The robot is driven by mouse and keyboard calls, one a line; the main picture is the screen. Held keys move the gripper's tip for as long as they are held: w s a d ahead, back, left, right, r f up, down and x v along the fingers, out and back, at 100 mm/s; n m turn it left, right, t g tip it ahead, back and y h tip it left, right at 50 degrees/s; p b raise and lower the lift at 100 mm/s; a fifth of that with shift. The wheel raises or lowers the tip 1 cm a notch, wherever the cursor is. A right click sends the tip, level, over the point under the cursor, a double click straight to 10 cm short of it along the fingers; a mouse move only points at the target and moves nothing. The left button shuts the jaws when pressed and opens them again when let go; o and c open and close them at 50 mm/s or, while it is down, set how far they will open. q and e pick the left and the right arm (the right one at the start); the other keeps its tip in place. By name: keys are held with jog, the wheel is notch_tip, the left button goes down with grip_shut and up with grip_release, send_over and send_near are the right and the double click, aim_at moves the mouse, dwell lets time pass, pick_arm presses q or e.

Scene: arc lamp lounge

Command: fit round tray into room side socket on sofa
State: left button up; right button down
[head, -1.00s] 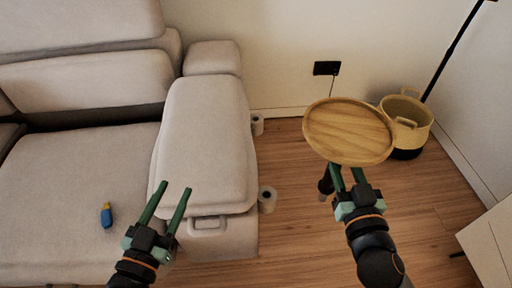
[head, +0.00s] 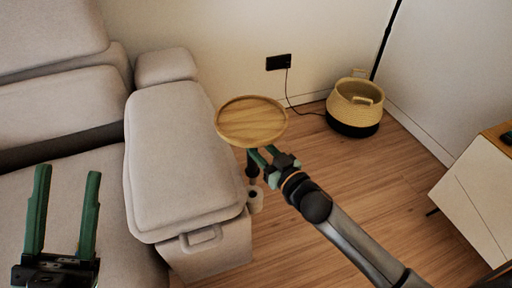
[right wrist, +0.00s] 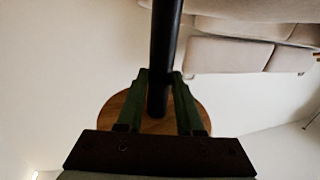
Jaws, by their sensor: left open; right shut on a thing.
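The round wooden tray (head: 252,121) is level in the air beside the sofa's armrest (head: 185,160). My right gripper (head: 262,156) is shut on the dark post (head: 252,168) under the tray. The right wrist view shows the post (right wrist: 165,50) between the fingers, with the tray (right wrist: 115,112) beyond them. A pale round socket (head: 255,200) sits on the armrest's outer side, near its front. The post's lower end appears just above or in front of it; I cannot tell which. The other socket is not visible. My left gripper (head: 68,175) is open and empty over the seat.
A woven basket (head: 356,103) stands on the floor near the back wall, by a lamp pole (head: 386,42). A wall outlet (head: 279,62) has a cable running down. A white cabinet (head: 480,188) is at the right edge. The wooden floor (head: 370,185) between is clear.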

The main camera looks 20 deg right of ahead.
aim_at(256, 176)
notch_tip(256, 176, down, 4)
jog(key=b, duration=0.4)
jog(key=shift+w+r, duration=0.1)
jog(key=shift+w, duration=0.05)
pick_arm(q)
jog(key=shift+n, duration=0.4)
jog(key=shift+s+d+f+b, duration=0.15)
jog(key=shift+f+b, duration=0.25)
jog(key=shift+f, duration=0.95)
jog(key=shift+w+d+f+b, duration=0.1)
jog(key=shift+f+b, duration=0.3)
jog(key=shift+f, duration=0.9)
pick_arm(e)
jog(key=shift+f, duration=0.65)
pick_arm(q)
jog(key=shift+r, duration=0.3)
jog(key=shift+f+b, duration=2.15)
jog(key=shift+f, duration=0.3)
pick_arm(e)
jog(key=shift+f, duration=3.5)
jog(key=c, duration=0.5)
grip_release()
jog(key=shift+o, duration=0.2)
pick_arm(q)
jog(key=shift+s, duration=0.1)
pick_arm(e)
jog(key=shift+a+f, duration=0.1)
